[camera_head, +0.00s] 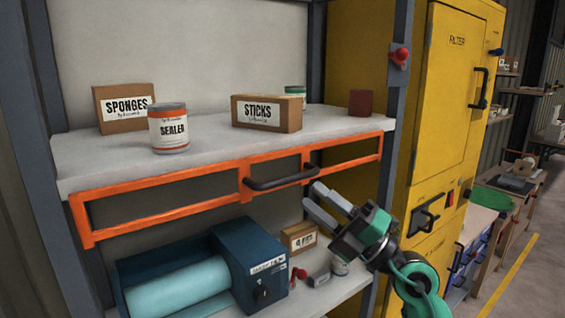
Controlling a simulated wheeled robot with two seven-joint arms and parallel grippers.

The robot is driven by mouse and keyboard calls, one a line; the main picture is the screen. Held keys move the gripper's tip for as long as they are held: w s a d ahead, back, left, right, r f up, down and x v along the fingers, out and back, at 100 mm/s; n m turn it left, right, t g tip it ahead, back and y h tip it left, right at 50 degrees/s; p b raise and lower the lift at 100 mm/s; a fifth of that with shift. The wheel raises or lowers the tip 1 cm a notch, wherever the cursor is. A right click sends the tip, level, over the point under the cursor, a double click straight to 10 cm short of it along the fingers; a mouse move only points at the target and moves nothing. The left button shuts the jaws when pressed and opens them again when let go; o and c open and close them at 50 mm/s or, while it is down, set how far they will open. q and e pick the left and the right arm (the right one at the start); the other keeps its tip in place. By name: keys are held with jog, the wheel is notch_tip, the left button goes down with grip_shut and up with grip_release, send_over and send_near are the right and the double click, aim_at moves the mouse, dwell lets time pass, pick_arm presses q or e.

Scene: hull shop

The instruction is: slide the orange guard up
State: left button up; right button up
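The orange guard (170,207) is a long rectangular frame along the front edge of the upper shelf, tilted up toward the right. Its top bar is about level with the shelf edge. A black bar handle (282,180) is fixed at its middle. My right gripper (309,193) comes in from the lower right. Its two grey fingers are apart with nothing seen between them. The fingertips are just below and right of the handle's right end; depth between them is hard to tell. My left gripper is not in view.
The upper shelf (90,160) holds a SPONGES box (125,106), a SEALER can (168,130), a STICKS box (265,113) and a dark red block (361,103). Below is a blue machine with a pale roll (180,287). A yellow FILTER cabinet (450,90) stands right.

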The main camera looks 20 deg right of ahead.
aim_at(294, 180)
jog(key=p+x, duration=0.2)
jog(key=x, duration=0.5)
jog(key=shift+s+r+p, duration=0.1)
jog(key=shift+p, duration=0.2)
jog(key=shift+w+a+r, duration=0.25)
jog(key=shift+w+a, duration=0.25)
jog(key=shift+w, duration=0.05)
grip_shut()
jog(key=shift+d+r+p, duration=0.1)
jog(key=shift+p, duration=0.2)
